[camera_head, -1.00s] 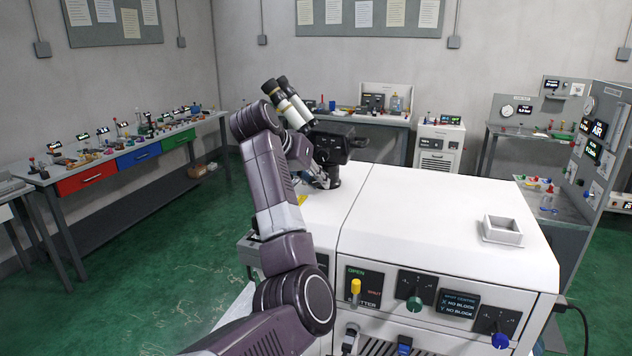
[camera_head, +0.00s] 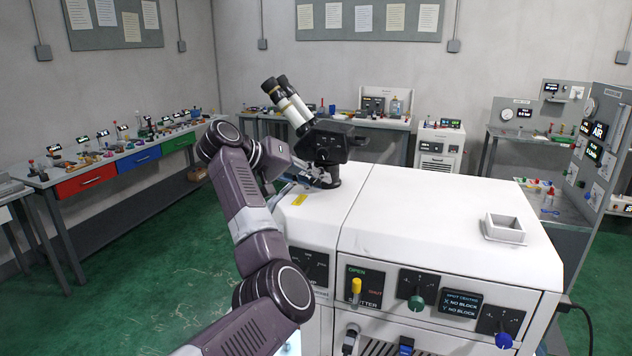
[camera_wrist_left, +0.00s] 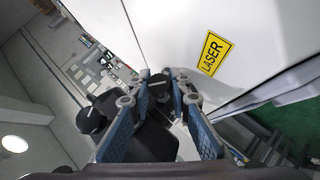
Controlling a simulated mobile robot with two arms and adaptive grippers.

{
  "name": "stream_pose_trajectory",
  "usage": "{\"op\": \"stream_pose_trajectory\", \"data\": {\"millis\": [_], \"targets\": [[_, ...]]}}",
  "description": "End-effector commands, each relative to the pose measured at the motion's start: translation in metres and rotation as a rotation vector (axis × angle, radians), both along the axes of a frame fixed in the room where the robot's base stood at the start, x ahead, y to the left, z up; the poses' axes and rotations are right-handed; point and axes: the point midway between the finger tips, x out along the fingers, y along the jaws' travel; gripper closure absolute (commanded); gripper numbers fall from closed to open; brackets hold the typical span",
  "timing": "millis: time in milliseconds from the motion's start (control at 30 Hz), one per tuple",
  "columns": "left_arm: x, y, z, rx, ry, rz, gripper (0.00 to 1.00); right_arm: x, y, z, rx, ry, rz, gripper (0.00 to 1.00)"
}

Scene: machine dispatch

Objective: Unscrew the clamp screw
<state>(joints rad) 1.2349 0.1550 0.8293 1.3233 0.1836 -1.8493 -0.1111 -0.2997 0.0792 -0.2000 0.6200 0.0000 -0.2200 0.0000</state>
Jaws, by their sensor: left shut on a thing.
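The binocular microscope (camera_head: 325,143), with white eyepiece tubes and a dark body, stands on the left part of the white machine (camera_head: 425,215). My left gripper (camera_head: 312,178) reaches in from the left at the foot of the microscope. In the left wrist view, its blue-padded fingers (camera_wrist_left: 168,98) are around a small black knob, the clamp screw (camera_wrist_left: 159,84), and are shut on it. The screw cannot be made out in the head view. My right gripper is not in view.
A yellow LASER label (camera_wrist_left: 211,53) lies on the white surface by the gripper. A square white tray (camera_head: 503,228) sits on the machine's right. The front panel has a yellow shutter handle (camera_head: 356,287) and knobs. A workbench (camera_head: 125,158) stands left.

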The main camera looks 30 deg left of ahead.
Motion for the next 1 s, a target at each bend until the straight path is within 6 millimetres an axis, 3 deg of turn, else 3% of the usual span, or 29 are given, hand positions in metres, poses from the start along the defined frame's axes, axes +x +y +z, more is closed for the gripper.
{"op": "stream_pose_trajectory", "data": {"millis": [333, 367, 400, 767, 1000], "targets": [[0.001, 0.000, 0.001, -0.001, -0.004, 0.002, 1.00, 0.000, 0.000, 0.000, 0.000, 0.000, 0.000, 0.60], [0.000, 0.000, 0.001, -0.001, -0.004, 0.002, 0.79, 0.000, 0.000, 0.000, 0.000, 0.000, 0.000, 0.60], [0.000, 0.000, 0.001, -0.001, -0.004, 0.002, 0.75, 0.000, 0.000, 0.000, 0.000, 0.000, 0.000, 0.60], [-0.003, 0.002, 0.003, 0.000, -0.002, 0.002, 0.74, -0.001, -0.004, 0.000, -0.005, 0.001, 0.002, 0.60], [-0.035, 0.018, 0.023, 0.001, -0.004, 0.005, 0.74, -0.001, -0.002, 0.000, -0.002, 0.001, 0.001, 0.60]]}}
